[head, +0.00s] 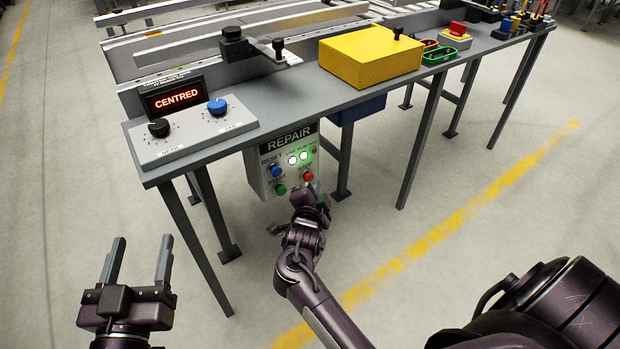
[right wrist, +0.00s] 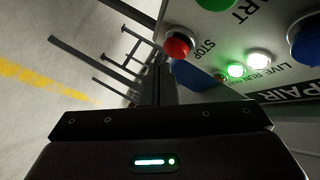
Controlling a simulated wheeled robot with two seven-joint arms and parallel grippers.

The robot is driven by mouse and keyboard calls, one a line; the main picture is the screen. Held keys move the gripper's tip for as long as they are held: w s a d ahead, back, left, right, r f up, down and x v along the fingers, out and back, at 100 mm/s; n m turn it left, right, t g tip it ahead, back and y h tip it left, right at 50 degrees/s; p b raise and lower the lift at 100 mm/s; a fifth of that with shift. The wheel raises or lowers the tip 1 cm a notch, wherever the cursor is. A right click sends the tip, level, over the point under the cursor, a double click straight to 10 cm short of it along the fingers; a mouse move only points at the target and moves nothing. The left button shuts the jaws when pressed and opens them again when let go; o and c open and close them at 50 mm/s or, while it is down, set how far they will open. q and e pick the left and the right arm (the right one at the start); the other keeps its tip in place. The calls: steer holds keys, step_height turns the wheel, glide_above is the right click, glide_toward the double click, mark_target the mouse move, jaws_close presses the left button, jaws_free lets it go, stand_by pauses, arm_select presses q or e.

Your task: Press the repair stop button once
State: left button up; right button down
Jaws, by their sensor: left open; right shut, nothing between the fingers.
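The grey REPAIR panel (head: 257,181) hangs below the table's front edge. Its red stop button (head: 308,176) is at the lower right; the red stop button (right wrist: 178,46) also shows in the right wrist view beside the word STOP. My right gripper (head: 311,187) is shut and empty, just below and in front of the stop button. In the right wrist view its fingers (right wrist: 157,80) point toward the panel's edge by the button; I cannot tell whether they touch it. My left gripper (head: 141,242) is open and empty at the lower left, away from the panel.
A blue reset button (head: 276,171) and green start button (head: 281,190) are on the panel's left. Two lamps (head: 298,158) are lit. The table (head: 320,90) carries a CENTRED display (head: 175,97), a knob box (head: 190,130) and a yellow box (head: 368,58). Table legs stand nearby.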

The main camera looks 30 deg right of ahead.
steer(key=shift+w, duration=0.1)
stand_by(0.7)
steer(key=shift+w, duration=0.35)
steer(key=shift+w+a+b, duration=0.15)
steer(key=shift+w+b, duration=0.3)
steer(key=shift+w, duration=0.35)
stand_by(1.1)
steer(key=s+p, duration=0.1)
steer(key=s, duration=0.1)
steer(key=shift+s+f+p, duration=0.15)
steer(key=shift+s+p, duration=0.15)
stand_by(0.3)
